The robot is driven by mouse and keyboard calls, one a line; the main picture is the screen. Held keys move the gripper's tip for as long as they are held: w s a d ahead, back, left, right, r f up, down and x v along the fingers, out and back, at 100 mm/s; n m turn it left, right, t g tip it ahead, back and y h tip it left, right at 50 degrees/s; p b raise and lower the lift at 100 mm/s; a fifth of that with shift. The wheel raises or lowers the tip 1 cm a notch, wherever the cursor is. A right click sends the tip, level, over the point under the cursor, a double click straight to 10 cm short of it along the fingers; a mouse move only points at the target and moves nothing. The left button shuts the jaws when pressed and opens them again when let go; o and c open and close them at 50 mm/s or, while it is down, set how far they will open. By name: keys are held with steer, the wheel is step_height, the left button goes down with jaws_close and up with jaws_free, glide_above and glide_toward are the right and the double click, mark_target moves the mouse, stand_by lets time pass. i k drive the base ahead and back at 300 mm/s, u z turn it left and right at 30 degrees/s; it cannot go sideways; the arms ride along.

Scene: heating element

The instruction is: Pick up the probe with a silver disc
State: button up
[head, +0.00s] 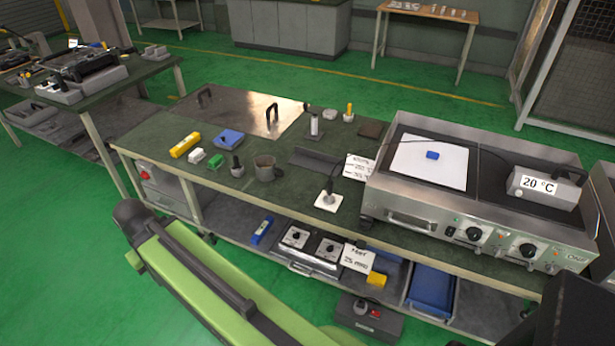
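A probe with a dark handle (329,186) stands upright on a small white square block (328,203), near the front edge of the green-topped workbench. A thin dark cable runs from it, over the heating unit, toward a display reading 20 °C (539,186). Its lower end is hidden, so I cannot see a silver disc on it. Other small upright items stand on the bench: one on a dark base (237,168), one on a stand (314,126) and a yellow-topped one (348,114). My green arm crosses the lower left; my gripper is not in view.
A steel heating unit (410,222) with knobs fills the bench's right end, with a white sheet (418,162) and blue block (432,155) on top. A grey mug (266,168), angled dark bar (318,163) and label cards (358,168) surround the probe. The lower shelf holds boxes.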

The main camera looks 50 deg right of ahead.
mark_target(329, 199)
steer(key=z, duration=0.3)
steer(key=i, duration=1.25)
steer(key=z, duration=0.35)
steer(key=k, duration=0.65)
steer(key=z, duration=0.25)
steer(key=i, duration=0.7)
steer(key=u, duration=0.1)
